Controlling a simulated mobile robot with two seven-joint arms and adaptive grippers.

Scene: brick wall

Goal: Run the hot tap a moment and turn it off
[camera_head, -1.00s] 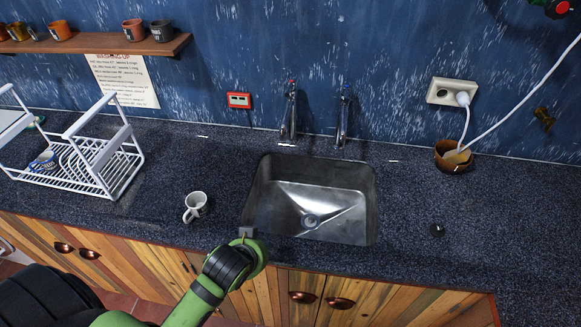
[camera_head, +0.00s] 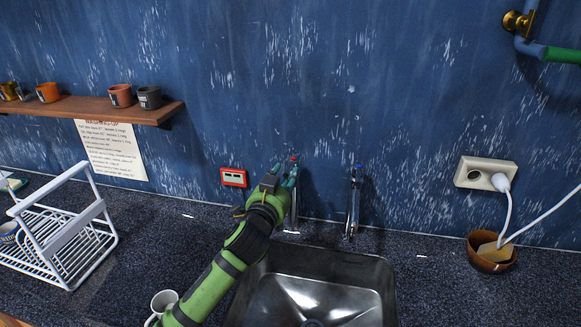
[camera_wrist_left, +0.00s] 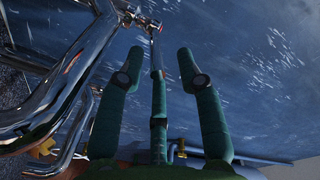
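The hot tap (camera_head: 294,205) is a chrome pillar with a red mark on top, at the wall behind the sink (camera_head: 388,300). My left gripper (camera_head: 283,178) is at the upper part of this tap and hides some of it. In the left wrist view the gripper's green fingers (camera_wrist_left: 159,52) are spread apart with nothing held between them. Chrome tap pipes (camera_wrist_left: 65,90) fill the left side there, and a small chrome handle (camera_wrist_left: 140,18) lies just beyond the fingertips. I cannot tell whether they touch. No running water shows. My right gripper is out of view.
A blue-marked tap (camera_head: 353,205) stands to the right of the hot tap. A red box (camera_head: 233,177) is on the wall at left. A white mug (camera_head: 163,303), a dish rack (camera_head: 70,235), a brown bowl (camera_head: 490,255) and a socket (camera_head: 483,172) are farther off.

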